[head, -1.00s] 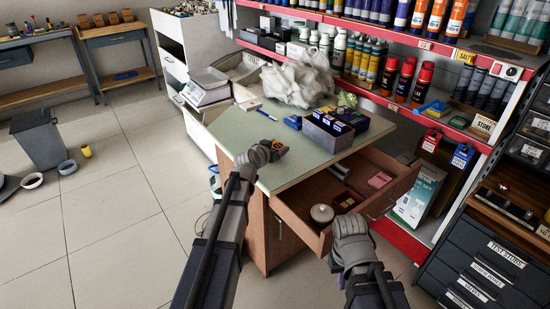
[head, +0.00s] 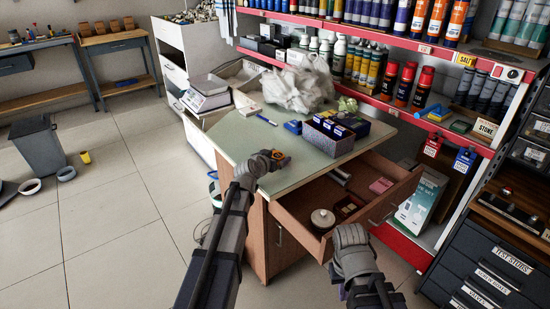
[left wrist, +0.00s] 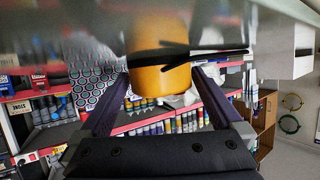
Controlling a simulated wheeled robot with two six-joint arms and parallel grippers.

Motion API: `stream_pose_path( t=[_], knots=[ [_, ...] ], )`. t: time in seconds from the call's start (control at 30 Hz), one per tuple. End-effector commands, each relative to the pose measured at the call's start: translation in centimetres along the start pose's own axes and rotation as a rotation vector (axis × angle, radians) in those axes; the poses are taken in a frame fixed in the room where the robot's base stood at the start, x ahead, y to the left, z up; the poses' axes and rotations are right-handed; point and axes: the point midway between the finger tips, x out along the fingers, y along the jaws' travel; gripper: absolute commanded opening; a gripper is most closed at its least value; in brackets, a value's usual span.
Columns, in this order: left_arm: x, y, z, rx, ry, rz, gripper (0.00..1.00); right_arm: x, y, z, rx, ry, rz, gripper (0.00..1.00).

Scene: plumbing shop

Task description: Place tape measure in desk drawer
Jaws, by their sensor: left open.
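The tape measure (head: 280,155) is a small orange and black thing on the green desk top, mostly hidden by my left gripper (head: 274,156). In the left wrist view, its orange body with black marks (left wrist: 158,65) sits between the two spread fingers of the left gripper (left wrist: 160,88). The left gripper is open around it. The desk drawer (head: 345,200) is pulled out and holds a round lidded tin, a pink box and other small items. My right gripper (head: 349,236) is at the drawer's front; its fingers are hidden, so its opening cannot be told.
On the desk top (head: 240,135) are a crumpled white bag (head: 299,87), a dark box with blue packs (head: 330,134) and a blue marker (head: 266,119). Red shelves (head: 400,105) with bottles stand behind. Open floor (head: 110,215) lies at the left.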

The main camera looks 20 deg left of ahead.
Motion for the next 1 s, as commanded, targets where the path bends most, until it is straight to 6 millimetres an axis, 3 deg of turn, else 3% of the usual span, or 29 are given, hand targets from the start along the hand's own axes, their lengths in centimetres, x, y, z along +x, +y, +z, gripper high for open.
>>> stream_pose_path(
  t=[0.23, 0.6, 1.0],
  knots=[
    [-1.7, 0.0, -0.1, -0.001, 0.0, -0.001, 1.0, -0.7, 0.1, 0.0, 0.0, 0.0, 0.0, 0.0],
    [-7.4, 0.5, 0.6, -0.001, 0.0, -0.001, 1.0, -2.3, 0.2, 0.1, 0.0, 0.0, 0.0, 0.0],
    [-7.8, 0.4, 0.7, 0.0, 0.0, 0.0, 1.0, -2.3, 0.2, 0.1, 0.0, 0.0, 0.0, 0.0]
  ],
)
